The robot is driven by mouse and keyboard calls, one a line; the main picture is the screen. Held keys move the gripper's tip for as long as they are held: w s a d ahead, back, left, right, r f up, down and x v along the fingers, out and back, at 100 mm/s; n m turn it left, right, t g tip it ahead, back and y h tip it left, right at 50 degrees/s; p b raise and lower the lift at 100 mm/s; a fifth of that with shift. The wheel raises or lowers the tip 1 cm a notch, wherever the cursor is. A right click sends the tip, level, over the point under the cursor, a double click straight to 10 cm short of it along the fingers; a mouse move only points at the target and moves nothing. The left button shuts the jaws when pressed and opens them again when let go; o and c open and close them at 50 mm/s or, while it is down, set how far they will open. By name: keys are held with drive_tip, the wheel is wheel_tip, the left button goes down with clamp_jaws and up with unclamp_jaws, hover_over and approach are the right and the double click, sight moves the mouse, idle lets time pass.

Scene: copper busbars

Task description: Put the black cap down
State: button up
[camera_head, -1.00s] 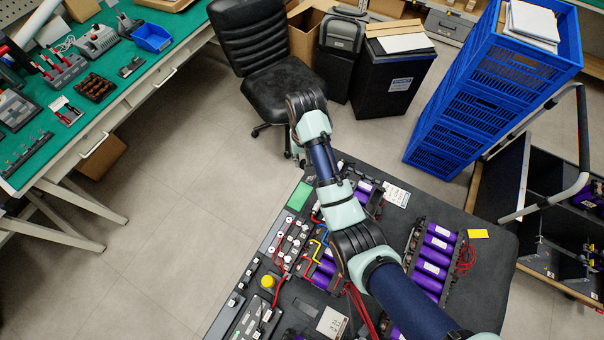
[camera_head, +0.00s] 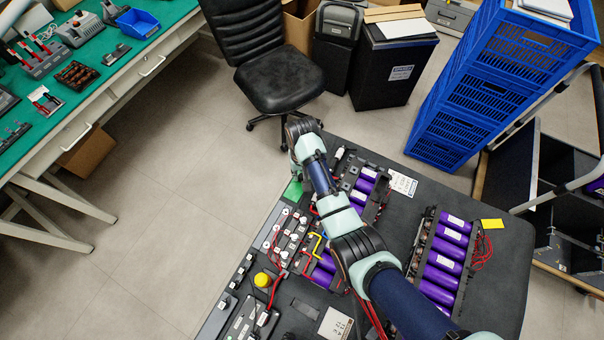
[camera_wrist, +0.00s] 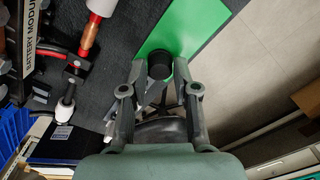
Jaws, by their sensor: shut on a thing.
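The black cap (camera_wrist: 160,64) is round and dark, held between the fingertips of my gripper (camera_wrist: 158,72) in the wrist view. The green pad (camera_wrist: 186,28) lies on the dark bench top beyond and beneath the cap in that view. I cannot tell whether the cap touches the pad. In the head view the green pad (camera_head: 293,190) is partly covered by my arm, near the bench's far left edge. My gripper and the cap are hidden behind my wrist there.
A copper busbar with a white sleeve (camera_wrist: 87,38) is left of my gripper in the wrist view. Purple cells (camera_head: 440,262), a yellow knob (camera_head: 262,280) and wiring crowd the bench. An office chair (camera_head: 278,80) stands behind it, blue crates (camera_head: 490,90) at right.

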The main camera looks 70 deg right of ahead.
sight(302, 175)
drive_tip(key=o, duration=0.9)
drive_tip(key=shift+f, duration=0.1)
wheel_tip(302, 175, up, 12)
drive_tip(key=p, duration=0.4)
drive_tip(key=shift+r, duration=0.2)
